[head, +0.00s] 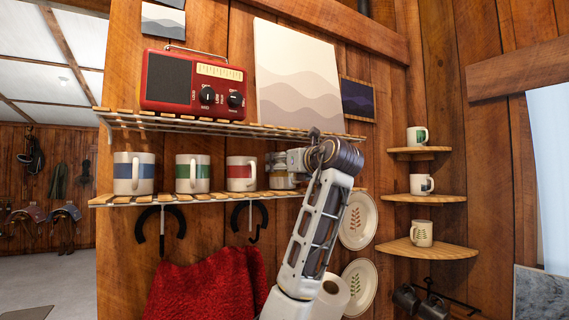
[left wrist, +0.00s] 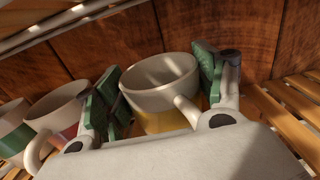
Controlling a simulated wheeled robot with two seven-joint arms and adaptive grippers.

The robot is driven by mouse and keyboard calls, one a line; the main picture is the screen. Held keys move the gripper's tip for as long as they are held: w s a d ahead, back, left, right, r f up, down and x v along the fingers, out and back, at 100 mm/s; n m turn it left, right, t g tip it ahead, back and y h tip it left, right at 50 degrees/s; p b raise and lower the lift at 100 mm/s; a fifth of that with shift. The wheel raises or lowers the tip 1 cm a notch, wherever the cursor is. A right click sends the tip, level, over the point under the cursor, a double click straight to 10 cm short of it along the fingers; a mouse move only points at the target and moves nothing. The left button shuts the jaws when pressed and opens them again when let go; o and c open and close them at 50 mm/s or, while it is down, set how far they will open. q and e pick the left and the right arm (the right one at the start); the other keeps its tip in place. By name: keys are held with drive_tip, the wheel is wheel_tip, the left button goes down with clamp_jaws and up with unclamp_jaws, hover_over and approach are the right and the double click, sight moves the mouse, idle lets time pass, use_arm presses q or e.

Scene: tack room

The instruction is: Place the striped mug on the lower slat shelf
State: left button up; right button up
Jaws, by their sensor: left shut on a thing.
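My left gripper (head: 284,166) reaches in from the right over the lower slat shelf (head: 130,199). It is shut on a striped mug, white with a yellow band (head: 280,181), at the right end of a row of mugs. In the left wrist view the striped mug (left wrist: 160,92) is upright between the green finger pads, its handle towards my wrist. Its base is at shelf height; I cannot tell whether it touches the slats. My gripper and arm partly hide it in the head view. My right gripper is not in view.
Mugs with blue (head: 134,174), green (head: 193,174) and red (head: 241,174) bands stand left of the held mug. The upper shelf (head: 215,126) is close above, with a red radio (head: 193,84). A red towel (head: 205,285) hangs below. Corner shelves (head: 428,250) hold other mugs.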

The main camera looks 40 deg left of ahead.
use_arm(q)
drive_tip(key=shift+f, duration=0.15)
drive_tip(key=o, duration=1.2)
drive_tip(key=shift+r, duration=0.2)
drive_tip(key=shift+s+d, duration=0.15)
drive_tip(key=shift+d, duration=0.2)
drive_tip(key=b+v, duration=0.4)
drive_tip(key=v, duration=0.7)
drive_tip(key=shift+d, duration=0.2)
